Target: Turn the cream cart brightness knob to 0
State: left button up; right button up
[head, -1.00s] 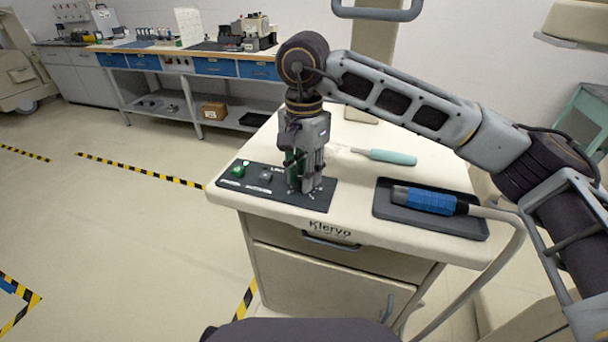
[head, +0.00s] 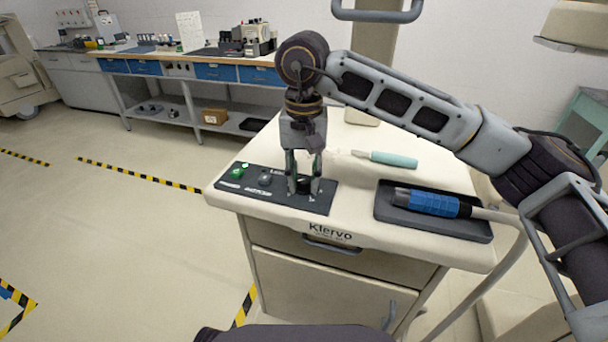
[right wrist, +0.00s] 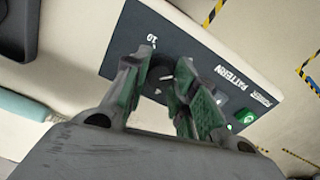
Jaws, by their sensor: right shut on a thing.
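The cream cart (head: 345,224) stands in front of me, with a dark control panel (head: 240,190) on the left of its top. My right gripper (head: 304,190) points down at the right end of this panel, its fingers shut on a dark round knob (head: 303,184). In the right wrist view the fingers (right wrist: 160,85) stand on both sides of the dark knob (right wrist: 160,70), with a "10" mark beside it. The knob's pointer and its setting cannot be read. The word "PATTERN" shows on the panel near another control. My left gripper is not in view.
A green button (head: 238,170) and a grey knob (head: 264,177) sit left of the gripper. A teal-handled tool (head: 392,159) lies behind. A blue-gripped handpiece (head: 430,202) rests in a dark tray (head: 440,226) at the right. A workbench (head: 215,72) stands at the back left.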

aim_at(304, 179)
jog(key=shift+w+r, duration=0.1)
jog(key=shift+r, duration=0.05)
dwell(0.3)
jog(key=o, duration=1)
jog(key=shift+o, duration=0.2)
notch_tip(304, 179, up, 12)
dwell(0.6)
